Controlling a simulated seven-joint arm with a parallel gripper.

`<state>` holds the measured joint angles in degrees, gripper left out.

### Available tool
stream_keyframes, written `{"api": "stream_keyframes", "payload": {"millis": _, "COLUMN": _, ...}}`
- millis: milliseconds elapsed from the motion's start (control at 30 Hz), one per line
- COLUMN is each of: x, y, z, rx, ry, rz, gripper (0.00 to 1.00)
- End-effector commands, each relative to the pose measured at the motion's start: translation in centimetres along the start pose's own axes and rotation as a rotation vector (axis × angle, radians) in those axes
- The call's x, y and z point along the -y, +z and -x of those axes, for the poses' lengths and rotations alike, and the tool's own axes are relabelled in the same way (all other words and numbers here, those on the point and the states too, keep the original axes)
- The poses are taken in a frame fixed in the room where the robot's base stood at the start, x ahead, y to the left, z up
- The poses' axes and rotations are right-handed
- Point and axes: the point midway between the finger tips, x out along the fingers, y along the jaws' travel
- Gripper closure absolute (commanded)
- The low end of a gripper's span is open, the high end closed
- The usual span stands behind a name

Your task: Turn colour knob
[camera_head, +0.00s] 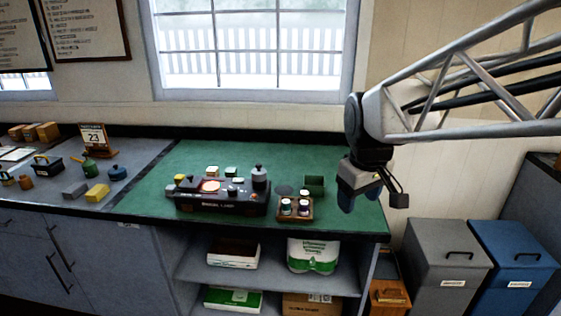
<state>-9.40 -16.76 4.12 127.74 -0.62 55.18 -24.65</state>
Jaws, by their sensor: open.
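A dark control box (222,203) sits on the green mat of the counter, near its front edge. Several small parts stand on its top, among them a round red-rimmed disc (209,186) and a grey cylinder (259,178) at the right end. Which part is the colour knob is too small to tell. My gripper (372,203) hangs to the right of the box, over the right end of the counter. It is open and empty, apart from the box and pointing down.
A small wooden tray with jars (295,208) and a green block (314,185) stand between the box and my gripper. The green mat (150,200) is clear left of the box. Grey (445,265) and blue bins (515,265) stand at right.

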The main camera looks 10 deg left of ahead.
Motion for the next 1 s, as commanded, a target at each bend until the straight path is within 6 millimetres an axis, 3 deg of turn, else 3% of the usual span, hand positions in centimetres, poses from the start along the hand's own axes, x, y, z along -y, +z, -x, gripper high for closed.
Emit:
{"api": "stream_keyframes", "payload": {"millis": 567, "x": 1.1, "y": -15.3, "z": -3.1, "rx": 0.027, "ry": -0.039, "rz": 0.413, "gripper": 0.37}}
{"api": "stream_keyframes", "payload": {"millis": 1000, "x": 4.3, "y": -26.6, "z": -7.5, "rx": 0.041, "ry": -0.07, "rz": 0.729, "gripper": 0.37}}
